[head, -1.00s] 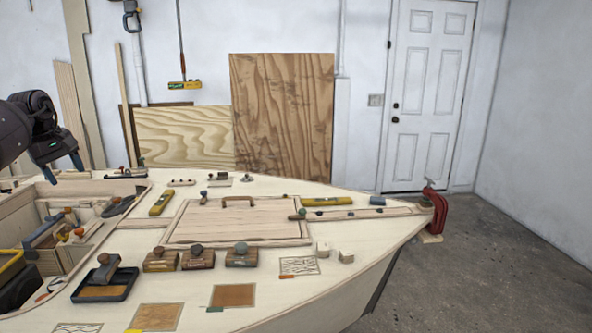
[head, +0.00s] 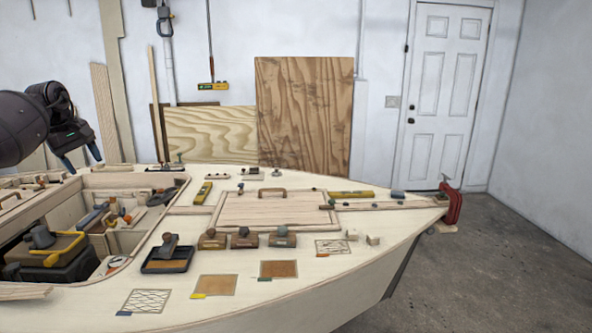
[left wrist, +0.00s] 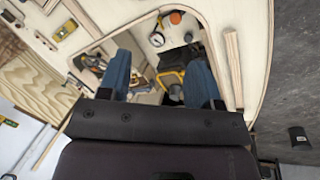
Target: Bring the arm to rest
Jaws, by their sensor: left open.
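My left gripper (head: 82,159) is at the left of the head view, raised above the far left part of the hull's deck. Its two blue-tipped fingers are apart with nothing between them. In the left wrist view the open fingers (left wrist: 158,75) point toward the open cockpit, with a clear gap between them. The plywood hull (head: 330,262) fills the lower part of the head view. My right gripper does not show in either view.
A cockpit opening (head: 65,207) holds a dark toolbox with a yellow handle (head: 52,250) and several tools. Sanding blocks (head: 245,238), a black tray (head: 168,260) and a closed hatch (head: 275,208) are on deck. A red clamp (head: 452,207) grips the bow. Floor at right is clear.

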